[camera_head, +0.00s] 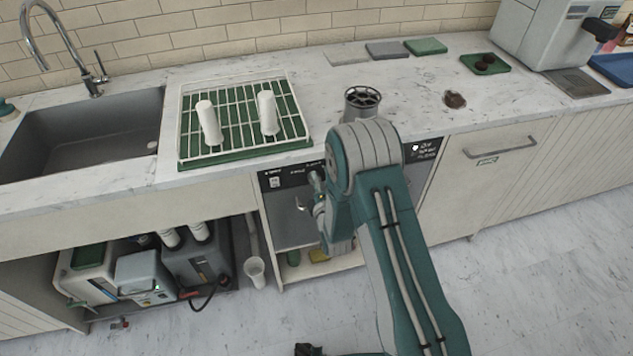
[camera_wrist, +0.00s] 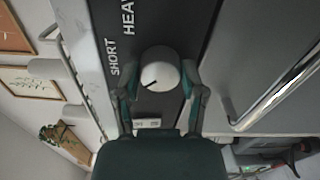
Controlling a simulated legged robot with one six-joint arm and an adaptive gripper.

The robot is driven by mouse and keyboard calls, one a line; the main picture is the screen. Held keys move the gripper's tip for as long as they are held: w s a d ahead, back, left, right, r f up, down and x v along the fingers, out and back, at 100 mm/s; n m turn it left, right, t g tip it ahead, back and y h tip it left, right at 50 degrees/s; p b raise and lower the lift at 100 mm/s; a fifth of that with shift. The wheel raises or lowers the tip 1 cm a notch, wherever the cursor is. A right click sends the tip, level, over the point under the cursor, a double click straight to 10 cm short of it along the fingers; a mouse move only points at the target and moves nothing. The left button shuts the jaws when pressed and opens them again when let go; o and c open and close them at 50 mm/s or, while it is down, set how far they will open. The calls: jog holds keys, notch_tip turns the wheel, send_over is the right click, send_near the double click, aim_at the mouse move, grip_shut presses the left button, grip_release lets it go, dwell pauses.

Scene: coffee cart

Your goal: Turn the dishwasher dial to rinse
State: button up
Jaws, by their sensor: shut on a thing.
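The dishwasher (camera_head: 284,226) is built in under the counter, with a dark control strip (camera_head: 272,181) along its top; my arm hides much of it. In the wrist view the dial (camera_wrist: 161,66) is a round pale knob with a dark pointer line, which points to the lower left of the picture. In the head view the dial is hidden.
A metal handle bar (camera_wrist: 285,90) runs close to my gripper in the wrist view. Above on the counter stand a white rack (camera_head: 243,150) with two white cups and a metal canister (camera_head: 361,104). An open cupboard with machines (camera_head: 145,275) lies left of the dishwasher.

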jog(key=shift+s+a+f+n, duration=0.1)
jog(key=shift+f+n, duration=0.1)
jog(key=shift+n, duration=1.5)
jog(key=shift+f, duration=0.1)
jog(key=o, duration=1)
jog(key=shift+o, duration=0.7)
jog(key=shift+a, duration=0.1)
jog(key=v, duration=1.2)
